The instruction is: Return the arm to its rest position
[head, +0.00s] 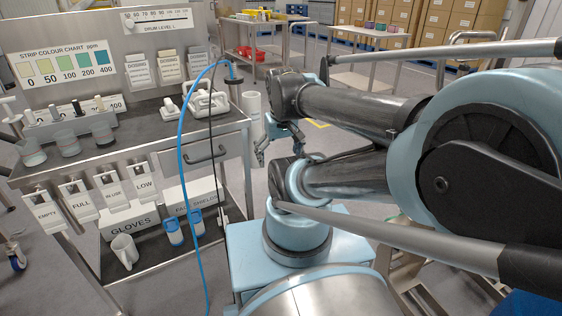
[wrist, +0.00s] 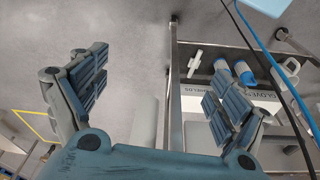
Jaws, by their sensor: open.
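My arm fills the right half of the head view, folded, with its dark links running from the large joint at the right to the wrist near the middle. My gripper (head: 280,150) hangs below the wrist, just right of the steel cart. In the wrist view my gripper (wrist: 160,88) has its two blue padded fingers wide apart, with nothing between them but grey floor and part of the cart's edge. In the head view its far parts are partly hidden by my arm.
The steel cart (head: 170,143) stands at the left with cups, white containers (head: 207,104) and hanging tags. A blue hose (head: 181,150) and a dark cable rise close left of my gripper. Tables (head: 365,82) and cardboard boxes (head: 455,20) stand behind, with open floor between.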

